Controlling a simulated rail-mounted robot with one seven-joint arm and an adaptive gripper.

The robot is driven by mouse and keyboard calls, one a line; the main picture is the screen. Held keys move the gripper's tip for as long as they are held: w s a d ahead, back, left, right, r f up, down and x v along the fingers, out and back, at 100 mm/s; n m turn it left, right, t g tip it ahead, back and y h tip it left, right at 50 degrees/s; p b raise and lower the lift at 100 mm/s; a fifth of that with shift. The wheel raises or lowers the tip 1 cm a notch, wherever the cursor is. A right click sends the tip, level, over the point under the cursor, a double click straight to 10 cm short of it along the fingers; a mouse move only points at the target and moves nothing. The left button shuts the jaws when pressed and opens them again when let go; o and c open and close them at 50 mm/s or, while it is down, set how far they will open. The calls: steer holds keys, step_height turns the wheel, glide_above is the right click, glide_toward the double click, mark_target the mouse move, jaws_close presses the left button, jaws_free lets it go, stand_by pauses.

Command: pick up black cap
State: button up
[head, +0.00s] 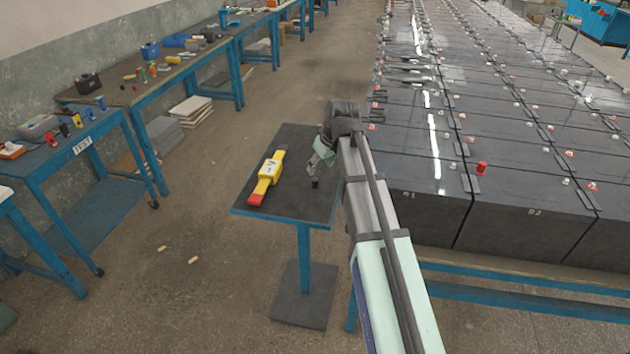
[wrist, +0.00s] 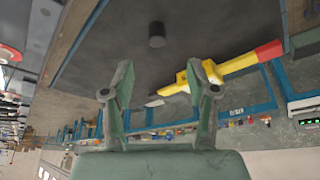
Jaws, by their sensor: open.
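The black cap (head: 315,183) stands on the small dark table (head: 290,212), right of its middle in the head view. It also shows in the wrist view as a short dark cylinder (wrist: 156,34), ahead of the fingertips and roughly centred between them. My gripper (head: 314,163) hangs above the table close to the cap, without touching it. In the wrist view its two fingers (wrist: 158,82) are spread apart with nothing between them.
A yellow tool with a red end (head: 266,178) lies on the same table, left of the cap. Rows of dark batteries (head: 420,190) stand to the right, one with a red cap (head: 481,168) on top. Blue workbenches (head: 90,135) with small items line the left wall.

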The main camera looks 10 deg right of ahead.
mark_target(315, 179)
steer(key=x, duration=0.4)
steer(key=shift+w+f+p, duration=0.1)
steer(key=shift+p, duration=0.3)
steer(key=shift+d+p+x, duration=0.2)
steer(key=shift+p+x, duration=0.75)
steer(key=shift+x, duration=1.7)
steer(key=shift+w, duration=0.1)
steer(key=c, duration=0.9)
